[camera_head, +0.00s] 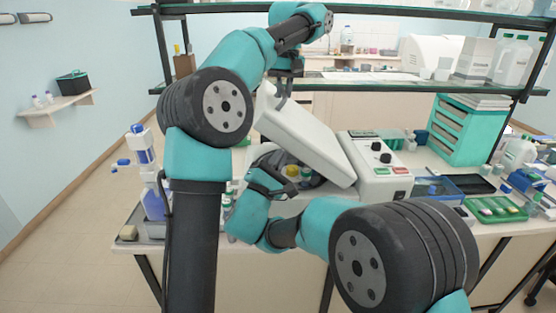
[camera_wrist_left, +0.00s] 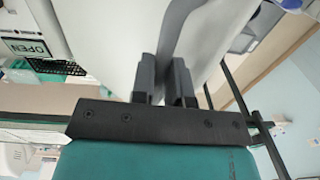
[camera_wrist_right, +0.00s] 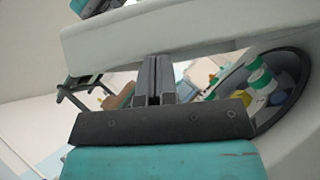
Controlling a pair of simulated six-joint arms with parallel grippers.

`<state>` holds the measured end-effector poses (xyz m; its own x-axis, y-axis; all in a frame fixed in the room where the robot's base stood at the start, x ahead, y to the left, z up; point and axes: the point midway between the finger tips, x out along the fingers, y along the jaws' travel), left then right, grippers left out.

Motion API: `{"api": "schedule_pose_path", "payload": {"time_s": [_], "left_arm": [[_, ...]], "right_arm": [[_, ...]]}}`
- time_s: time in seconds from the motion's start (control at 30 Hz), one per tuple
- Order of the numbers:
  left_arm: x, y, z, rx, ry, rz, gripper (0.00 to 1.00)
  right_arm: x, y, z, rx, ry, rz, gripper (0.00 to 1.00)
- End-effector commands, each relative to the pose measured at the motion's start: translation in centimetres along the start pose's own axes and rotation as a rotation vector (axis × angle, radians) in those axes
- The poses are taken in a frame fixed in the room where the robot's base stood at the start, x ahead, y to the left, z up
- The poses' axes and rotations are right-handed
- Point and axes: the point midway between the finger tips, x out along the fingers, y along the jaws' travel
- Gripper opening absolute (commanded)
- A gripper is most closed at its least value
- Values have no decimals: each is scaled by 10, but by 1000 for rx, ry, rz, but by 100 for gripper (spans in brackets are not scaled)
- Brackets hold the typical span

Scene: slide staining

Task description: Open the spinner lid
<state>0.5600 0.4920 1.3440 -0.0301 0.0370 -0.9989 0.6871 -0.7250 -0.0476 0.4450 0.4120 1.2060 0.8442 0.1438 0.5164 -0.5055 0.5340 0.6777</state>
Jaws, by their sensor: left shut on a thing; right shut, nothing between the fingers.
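The spinner lid (camera_head: 308,135) is a thick white slab, tilted up over the spinner (camera_head: 378,180). My left gripper (camera_head: 283,97) is at the raised lid's upper edge. In the left wrist view its fingers (camera_wrist_left: 163,80) are shut around the grey lid handle (camera_wrist_left: 188,35). Below the lid, the spinner's dark round bowl shows in the right wrist view (camera_wrist_right: 296,75), with tubes with green, yellow and blue parts in it. My right gripper (camera_head: 268,180) is in front of the bowl, under the lid. Its fingers (camera_wrist_right: 155,80) are shut and empty, close to the lid's underside.
A control panel (camera_head: 378,152) with black knobs is on the spinner's right. Further right are a blue tray (camera_head: 440,188), a green rack (camera_head: 495,208) and a teal drawer unit (camera_head: 468,128). Shelves (camera_head: 425,87) run behind.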

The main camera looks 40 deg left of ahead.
Motion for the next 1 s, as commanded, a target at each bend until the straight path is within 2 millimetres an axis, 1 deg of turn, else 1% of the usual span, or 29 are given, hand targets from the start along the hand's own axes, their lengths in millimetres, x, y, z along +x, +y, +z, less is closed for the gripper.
{"api": "schedule_pose_path", "payload": {"time_s": [0.03,0.07,0.3,1.0], "left_arm": [[6,3,-1,7,-12,-5,0],[6,3,-1,7,-12,-5,18],[4,0,-1,2,-7,-5,40],[1,-2,-1,-2,-3,-4,40]], "right_arm": [[6,0,6,5,-18,-4,0],[6,0,6,5,-18,-4,0],[6,-1,5,3,-14,-5,0],[4,-2,3,1,-8,-5,0]]}}
